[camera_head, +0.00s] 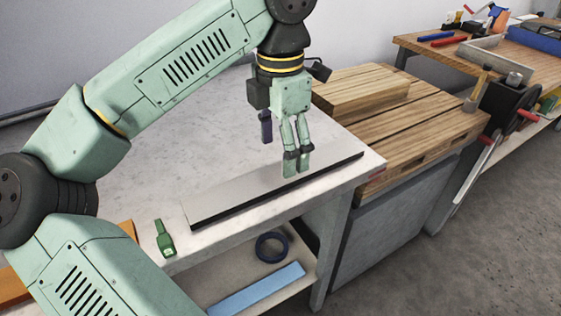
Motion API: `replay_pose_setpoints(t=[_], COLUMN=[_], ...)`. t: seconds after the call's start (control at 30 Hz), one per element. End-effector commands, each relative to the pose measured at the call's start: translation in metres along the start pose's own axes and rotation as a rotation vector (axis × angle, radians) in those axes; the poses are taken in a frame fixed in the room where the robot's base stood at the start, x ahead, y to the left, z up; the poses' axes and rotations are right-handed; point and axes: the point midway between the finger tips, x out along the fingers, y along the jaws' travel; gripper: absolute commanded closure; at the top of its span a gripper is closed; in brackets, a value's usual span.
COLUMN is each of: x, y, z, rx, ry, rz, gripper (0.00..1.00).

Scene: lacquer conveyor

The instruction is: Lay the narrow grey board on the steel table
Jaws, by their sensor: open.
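The narrow grey board (247,192) is a long, flat strip with a dark front edge. It lies slantwise along the front of the pale grey table (140,188), which may be the steel table. My gripper (297,168) points down over the right half of the board, its fingers open and a short way apart. The fingertips overlap the board in the picture; I cannot tell whether they touch it or straddle its edge. The fingers and their tips hide a small part of the board.
A green tool (164,239) lies near the table's front edge, and a dark purple item (266,127) stands behind the board. A blue ring (271,247) and a light blue board (257,290) are on the lower shelf. Wooden pallets (425,125) stand to the right.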

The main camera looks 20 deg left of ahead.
Motion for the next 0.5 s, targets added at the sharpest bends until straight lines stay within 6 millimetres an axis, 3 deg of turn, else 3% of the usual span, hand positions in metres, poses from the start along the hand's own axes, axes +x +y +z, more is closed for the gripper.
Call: replay_pose_setpoints(t=[0.1,0.23,0.5], x=[-0.029,-0.053,-0.076], y=[0.0,0.0,0.0], z=[0.0,0.0,0.0], rx=[-0.003,-0.003,-0.002], ry=[0.001,0.001,0.0], rz=[0.003,0.003,-0.001], gripper=[0.3,0.3,0.3])
